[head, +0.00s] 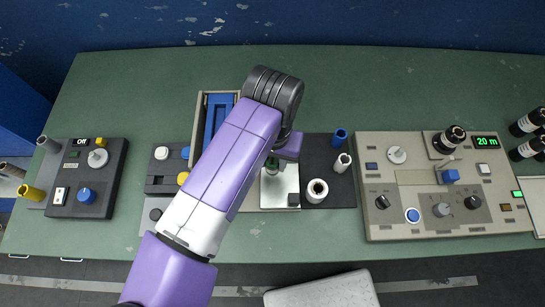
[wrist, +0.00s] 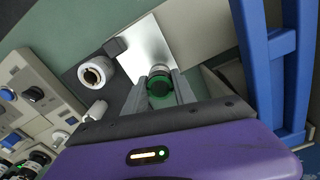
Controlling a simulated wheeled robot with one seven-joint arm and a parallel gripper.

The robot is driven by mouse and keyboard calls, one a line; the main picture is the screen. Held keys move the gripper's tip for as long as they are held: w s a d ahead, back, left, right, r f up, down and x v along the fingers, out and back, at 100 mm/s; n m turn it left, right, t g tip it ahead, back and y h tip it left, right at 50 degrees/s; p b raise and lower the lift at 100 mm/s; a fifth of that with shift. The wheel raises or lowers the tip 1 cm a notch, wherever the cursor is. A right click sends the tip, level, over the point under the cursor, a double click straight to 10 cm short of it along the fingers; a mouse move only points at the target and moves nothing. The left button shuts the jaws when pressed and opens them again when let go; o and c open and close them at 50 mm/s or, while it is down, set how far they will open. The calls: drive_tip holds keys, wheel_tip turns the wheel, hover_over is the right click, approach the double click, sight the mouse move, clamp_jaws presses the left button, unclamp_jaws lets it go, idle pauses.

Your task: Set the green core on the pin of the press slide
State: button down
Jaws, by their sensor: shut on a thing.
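The green core (wrist: 152,92) is between the fingers of my gripper (wrist: 159,92) in the wrist view, its dark green round end facing the camera. A pale cylindrical part (wrist: 158,70) shows just beyond the green end; I cannot tell whether it belongs to the core or is the pin. The press slide appears as a bright silver plate (wrist: 142,48) beyond the fingertips, also in the head view (head: 279,194). In the head view my arm covers most of the gripper. Whether the core touches the plate or sits around the pin cannot be told.
A white ring-shaped roll (head: 317,190) stands right of the plate on a dark mat (head: 325,147), with a white cylinder (head: 342,162) and a blue one (head: 340,136) near it. A blue frame (head: 214,108) is at left. A beige control panel (head: 400,228) lies farther right.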

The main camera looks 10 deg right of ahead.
drive_tip(key=shift+f, duration=0.35)
idle(0.3)
drive_tip(key=shift+f, duration=0.25)
drive_tip(key=shift+f+b, duration=0.65)
drive_tip(key=shift+f, duration=0.5)
idle(0.9)
drive_tip(key=shift+c, duration=2.3)
unclamp_jaws()
drive_tip(key=shift+r, duration=0.1)
wheel_tip(320, 180, up, 8)
drive_tip(key=p, duration=0.7)
drive_tip(key=shift+w, duration=0.1)
